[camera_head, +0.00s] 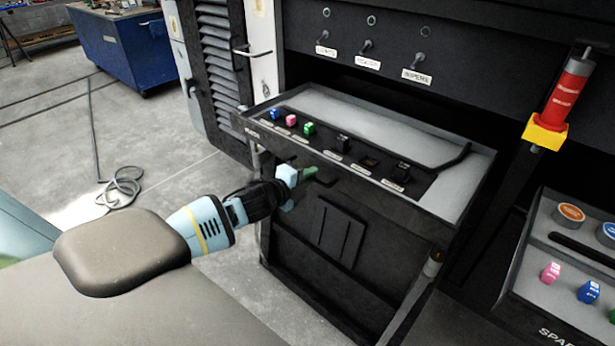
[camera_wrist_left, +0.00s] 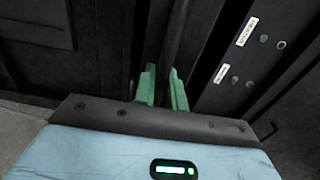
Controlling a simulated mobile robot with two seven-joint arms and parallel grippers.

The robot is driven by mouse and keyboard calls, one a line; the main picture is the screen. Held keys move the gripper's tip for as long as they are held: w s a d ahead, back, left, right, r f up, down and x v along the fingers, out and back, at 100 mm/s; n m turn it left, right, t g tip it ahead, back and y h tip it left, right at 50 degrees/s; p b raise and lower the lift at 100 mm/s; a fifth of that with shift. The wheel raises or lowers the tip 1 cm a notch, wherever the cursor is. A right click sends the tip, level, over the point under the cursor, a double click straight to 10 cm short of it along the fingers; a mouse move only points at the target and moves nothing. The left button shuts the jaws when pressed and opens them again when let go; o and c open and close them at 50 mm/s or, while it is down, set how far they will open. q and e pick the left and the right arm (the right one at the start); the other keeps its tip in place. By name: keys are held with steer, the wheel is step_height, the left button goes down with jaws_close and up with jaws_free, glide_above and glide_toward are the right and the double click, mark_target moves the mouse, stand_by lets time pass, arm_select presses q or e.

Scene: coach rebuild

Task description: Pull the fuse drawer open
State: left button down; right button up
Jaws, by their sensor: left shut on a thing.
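The fuse drawer (camera_head: 440,205) stands out from the dark cabinet, its inside open to view from above. Small coloured fuses, blue, pink (camera_head: 291,120) and green, sit in a row in it, with black ones farther right. My left gripper (camera_head: 308,174) is at the drawer's front face, below the row of fuses. In the left wrist view, the green fingers of my left gripper (camera_wrist_left: 162,90) are shut on a dark bar (camera_wrist_left: 176,40), seemingly the drawer handle. The handle is mostly hidden in the head view. My right gripper is not in view.
A panel with labelled switches (camera_head: 366,46) is above the drawer. A red and yellow post (camera_head: 566,95) stands to the right, near a spares tray (camera_head: 540,293) with coloured fuses. A louvred door (camera_head: 215,55) is at left. A cable (camera_head: 118,190) lies on open floor.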

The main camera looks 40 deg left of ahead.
arm_select(q)
steer(key=shift+s, duration=0.15)
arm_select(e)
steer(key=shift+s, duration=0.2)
arm_select(q)
steer(key=c, duration=1.5)
jaws_free()
steer(key=shift+c, duration=0.2)
steer(key=v, duration=0.7)
steer(key=shift+s, duration=0.4)
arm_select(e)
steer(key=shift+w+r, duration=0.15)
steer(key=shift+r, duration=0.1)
arm_select(q)
steer(key=shift+a+r, duration=0.1)
